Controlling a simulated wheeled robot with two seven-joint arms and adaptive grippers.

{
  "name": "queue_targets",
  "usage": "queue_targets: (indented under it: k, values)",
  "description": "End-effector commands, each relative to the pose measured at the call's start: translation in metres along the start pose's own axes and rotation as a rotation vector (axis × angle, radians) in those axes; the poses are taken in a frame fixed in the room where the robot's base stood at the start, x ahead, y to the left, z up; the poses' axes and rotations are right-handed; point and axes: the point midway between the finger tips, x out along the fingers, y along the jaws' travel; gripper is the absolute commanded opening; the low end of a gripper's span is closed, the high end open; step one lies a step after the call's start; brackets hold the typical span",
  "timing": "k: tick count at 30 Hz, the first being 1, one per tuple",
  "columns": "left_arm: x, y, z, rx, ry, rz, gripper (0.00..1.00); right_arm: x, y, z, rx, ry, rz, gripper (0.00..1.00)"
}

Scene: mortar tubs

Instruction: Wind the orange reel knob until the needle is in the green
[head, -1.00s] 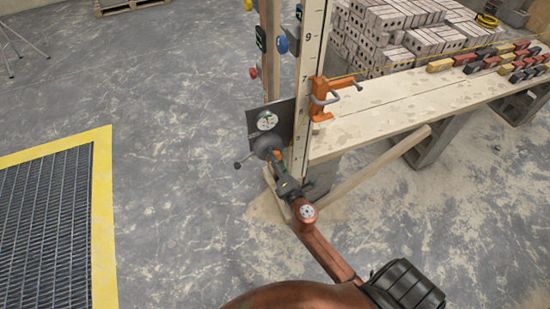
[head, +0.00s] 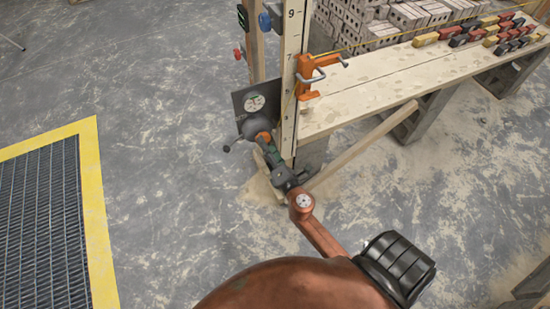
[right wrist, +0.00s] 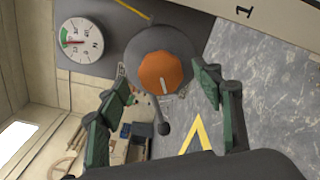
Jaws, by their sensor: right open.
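The orange reel knob (right wrist: 160,73) sits on the round grey reel (right wrist: 148,45) with a crank handle (right wrist: 163,125). The knob also shows in the head view (head: 264,137), partly hidden by the gripper. My right gripper (right wrist: 163,85) is open, with one green-padded finger on each side of the knob and gaps between pads and knob. It also shows in the head view (head: 270,150). The white dial (right wrist: 79,41) has a green arc on its left side. A thin red mark points left near the lower end of that arc. My left gripper is not in view.
A dark plate (head: 243,97) backs the dial beside an upright numbered board (head: 290,70). An orange clamp (head: 310,72) holds at the plank bench (head: 375,85). A slanted brace (head: 370,150) runs below. The floor to the left is clear up to the yellow-edged grating (head: 95,190).

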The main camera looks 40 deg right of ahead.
Motion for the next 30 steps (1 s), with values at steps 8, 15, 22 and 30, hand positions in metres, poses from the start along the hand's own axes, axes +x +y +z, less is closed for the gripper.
queue_targets:
  k: [8,15,22,30]
  values:
    - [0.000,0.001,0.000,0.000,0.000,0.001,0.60,-0.059,-0.001,0.001,-0.003,0.000,-0.005,0.60]
    - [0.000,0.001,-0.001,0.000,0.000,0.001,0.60,-0.079,-0.001,0.000,-0.002,0.000,-0.002,0.60]
    - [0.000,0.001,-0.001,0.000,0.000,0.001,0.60,-0.082,0.000,-0.001,0.001,0.000,0.000,0.60]
    - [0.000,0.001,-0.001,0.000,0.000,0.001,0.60,-0.082,0.000,-0.001,0.001,0.000,-0.001,0.60]
